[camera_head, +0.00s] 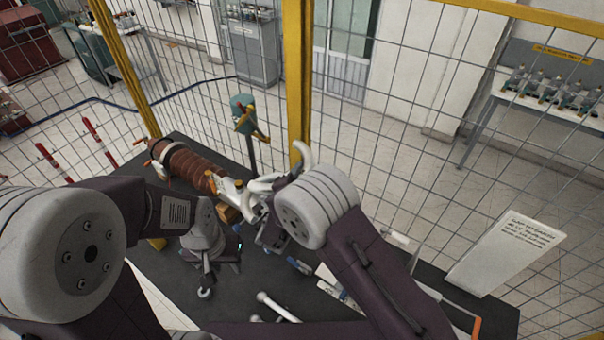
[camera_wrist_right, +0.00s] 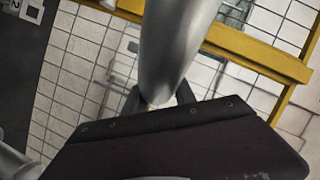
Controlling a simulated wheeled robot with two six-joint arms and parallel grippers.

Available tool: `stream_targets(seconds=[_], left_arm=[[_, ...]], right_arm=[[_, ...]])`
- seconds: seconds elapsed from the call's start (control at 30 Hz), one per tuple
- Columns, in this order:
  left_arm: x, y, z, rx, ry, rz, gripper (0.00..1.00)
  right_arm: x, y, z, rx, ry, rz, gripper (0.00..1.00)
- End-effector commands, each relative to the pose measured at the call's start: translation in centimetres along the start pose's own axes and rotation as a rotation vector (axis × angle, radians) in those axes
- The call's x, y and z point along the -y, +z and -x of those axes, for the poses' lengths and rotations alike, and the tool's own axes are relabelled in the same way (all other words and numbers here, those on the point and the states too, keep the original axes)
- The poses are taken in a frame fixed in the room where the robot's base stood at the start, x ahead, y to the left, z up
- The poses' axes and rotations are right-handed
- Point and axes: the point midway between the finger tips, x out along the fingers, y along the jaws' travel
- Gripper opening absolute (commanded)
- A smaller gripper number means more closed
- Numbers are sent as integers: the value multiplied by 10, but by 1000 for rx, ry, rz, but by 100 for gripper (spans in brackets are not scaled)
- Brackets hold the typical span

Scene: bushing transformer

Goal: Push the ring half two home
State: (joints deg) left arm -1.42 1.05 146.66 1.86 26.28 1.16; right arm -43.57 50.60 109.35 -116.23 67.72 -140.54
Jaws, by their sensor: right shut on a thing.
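A brown ribbed bushing (camera_head: 190,165) lies tilted at the back of the dark table, with pale metal fittings (camera_head: 235,192) at its near right end. My right gripper (camera_wrist_right: 160,98) is shut on a smooth grey metal piece, likely ring half two (camera_wrist_right: 165,45), which rises between its dark fingers. In the head view, my right gripper (camera_head: 270,228) is close to the fittings and partly hidden by its wrist. A pale curved piece (camera_head: 303,155) shows above that wrist. Whether it touches the bushing is unclear. My left gripper (camera_head: 218,258) is low in front of the bushing; its fingers are unclear.
A pale rod-like part (camera_head: 275,305) lies on the dark table (camera_head: 180,285) near the front. A teal and yellow device (camera_head: 243,115) stands behind the bushing. A white sign (camera_head: 508,250) stands at the right. Yellow posts and wire fence (camera_head: 298,80) close off the back.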

Motion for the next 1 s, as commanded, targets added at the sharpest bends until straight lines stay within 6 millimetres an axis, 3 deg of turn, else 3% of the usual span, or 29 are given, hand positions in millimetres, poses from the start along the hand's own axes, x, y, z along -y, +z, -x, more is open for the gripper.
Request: stream_targets(seconds=[0.03, 0.53, 1.0], left_arm=[[0, 2, -16, 1, 0, 0, 36], [2, 10, -89, 1, 0, 0, 36], [2, 9, -87, 1, 0, 0, 36]], right_arm=[[-13, 8, -4, -1, 0, 0, 0], [-74, 46, -19, -1, -1, -1, 0], [-73, 45, -19, -1, -1, -3, 0]])
